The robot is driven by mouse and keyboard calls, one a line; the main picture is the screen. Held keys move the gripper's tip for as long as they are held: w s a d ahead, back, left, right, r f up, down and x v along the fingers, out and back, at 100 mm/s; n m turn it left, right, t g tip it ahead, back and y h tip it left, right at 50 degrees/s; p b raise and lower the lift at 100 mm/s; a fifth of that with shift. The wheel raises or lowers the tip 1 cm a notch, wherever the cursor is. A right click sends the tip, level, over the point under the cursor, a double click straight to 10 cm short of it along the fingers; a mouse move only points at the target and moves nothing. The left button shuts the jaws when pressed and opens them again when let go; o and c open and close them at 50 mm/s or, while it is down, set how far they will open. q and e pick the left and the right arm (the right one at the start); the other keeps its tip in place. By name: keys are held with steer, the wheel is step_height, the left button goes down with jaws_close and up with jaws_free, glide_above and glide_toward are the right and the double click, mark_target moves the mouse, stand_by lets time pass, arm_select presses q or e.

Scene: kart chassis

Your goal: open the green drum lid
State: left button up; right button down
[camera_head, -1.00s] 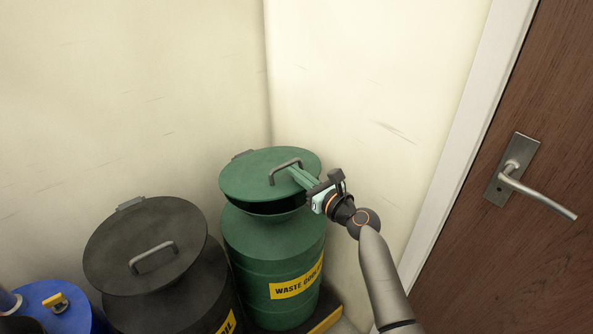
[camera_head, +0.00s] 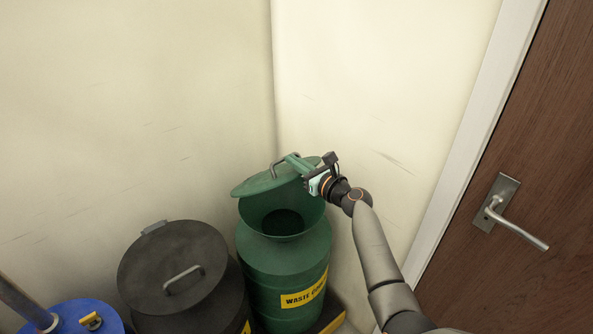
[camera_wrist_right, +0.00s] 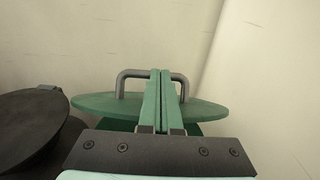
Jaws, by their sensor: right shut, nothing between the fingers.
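The green drum (camera_head: 290,268) stands in the corner with a yellow label. Its green lid (camera_head: 262,184) is raised and tilted up, and the drum's open mouth shows below it. The lid's grey handle (camera_head: 273,168) also shows in the right wrist view (camera_wrist_right: 122,82), on both sides of my fingers. My right gripper (camera_head: 288,157) is shut, with its fingertips at the handle and nothing between them. The wrist view shows the closed fingers (camera_wrist_right: 162,73) overlapping the handle; whether they touch it is unclear. My left gripper is not in view.
A black drum with a closed lid (camera_head: 172,268) stands left of the green one, and a blue drum (camera_head: 85,318) is at the lower left. Walls meet close behind the green drum. A brown door (camera_head: 520,160) with a metal handle is on the right.

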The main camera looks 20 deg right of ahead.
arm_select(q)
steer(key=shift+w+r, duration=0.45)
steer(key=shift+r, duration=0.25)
arm_select(e)
steer(key=w+a+r, duration=0.2)
steer(key=w+r, duration=0.3)
steer(key=w, duration=0.1)
steer(key=shift+r, duration=0.15)
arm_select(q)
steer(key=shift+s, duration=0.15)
arm_select(e)
steer(key=shift+a, duration=0.1)
